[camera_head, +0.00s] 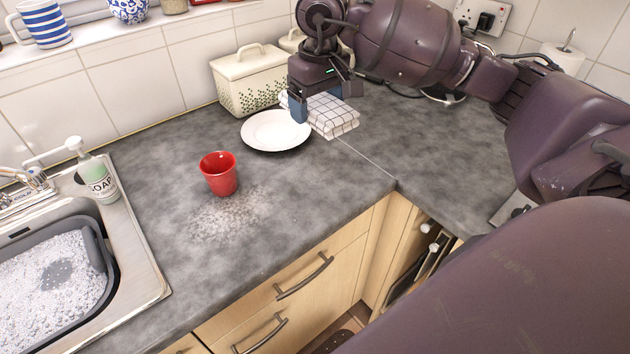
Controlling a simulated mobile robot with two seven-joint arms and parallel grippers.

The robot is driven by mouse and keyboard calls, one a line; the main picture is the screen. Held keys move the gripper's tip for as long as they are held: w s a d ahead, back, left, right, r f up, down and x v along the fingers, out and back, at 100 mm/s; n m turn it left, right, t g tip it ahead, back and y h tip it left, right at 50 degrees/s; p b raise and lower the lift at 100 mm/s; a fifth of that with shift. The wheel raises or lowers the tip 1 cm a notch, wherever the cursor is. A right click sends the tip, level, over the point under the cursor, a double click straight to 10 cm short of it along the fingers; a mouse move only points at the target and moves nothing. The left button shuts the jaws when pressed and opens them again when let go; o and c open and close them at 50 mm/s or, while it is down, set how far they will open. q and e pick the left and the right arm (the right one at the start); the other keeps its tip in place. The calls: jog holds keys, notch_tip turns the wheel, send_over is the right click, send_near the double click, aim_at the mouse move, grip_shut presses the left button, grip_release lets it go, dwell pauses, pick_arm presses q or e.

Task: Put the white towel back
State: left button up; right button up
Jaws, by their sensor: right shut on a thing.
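A folded white towel (334,116) with a dark check pattern is at the back of the grey counter, to the right of a white plate. My right gripper (298,108) reaches in from the right, and its jaws are shut on the left edge of the towel. Part of the towel is hidden behind the gripper. I cannot tell whether the towel rests on the counter or is slightly above it. My left gripper is not in view.
The white plate (275,130) lies close to the gripper. A red cup (219,174) stands on the counter by a foamy patch. A cream container (250,78) stands behind. The soap bottle (98,178) and sink (125,245) are at left. The right counter (410,150) has free room.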

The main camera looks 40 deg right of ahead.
notch_tip(320, 180, down, 4)
send_over(318, 190)
notch_tip(318, 190, down, 12)
jog(key=shift+s+r, duration=0.1)
jog(key=shift+r, duration=0.05)
notch_tip(318, 190, down, 4)
jog(key=shift+f+p, duration=0.1)
jog(key=shift+p, duration=0.2)
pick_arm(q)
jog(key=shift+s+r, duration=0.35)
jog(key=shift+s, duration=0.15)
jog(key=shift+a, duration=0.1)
pick_arm(e)
jog(key=o, duration=0.9)
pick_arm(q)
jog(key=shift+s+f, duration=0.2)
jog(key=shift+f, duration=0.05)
